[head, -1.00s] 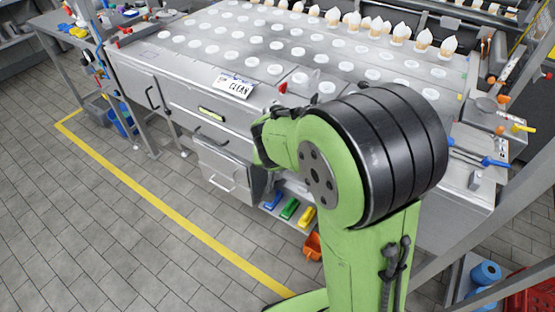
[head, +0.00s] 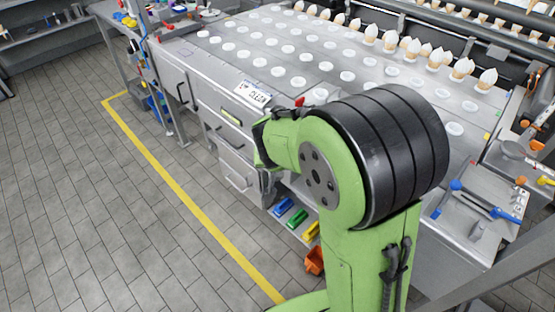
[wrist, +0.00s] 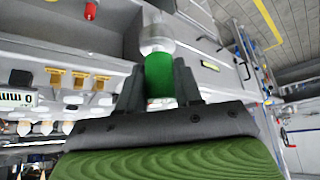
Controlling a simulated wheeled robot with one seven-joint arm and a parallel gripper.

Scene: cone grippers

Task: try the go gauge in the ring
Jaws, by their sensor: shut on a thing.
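In the wrist view, my gripper (wrist: 158,82) is shut on the green handle of a gauge (wrist: 160,76). The gauge's pale metallic end (wrist: 156,40) points away from the fingers. In the head view my arm hides the gripper and the gauge. I cannot make out the ring for certain in either view.
A long steel bench (head: 330,115) carries rows of white discs and several cones. At its right end is a lower surface with a blue-handled tool (head: 487,205). An orange bin (head: 315,261) sits low by the bench. Tiled floor (head: 120,220) at the left is clear.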

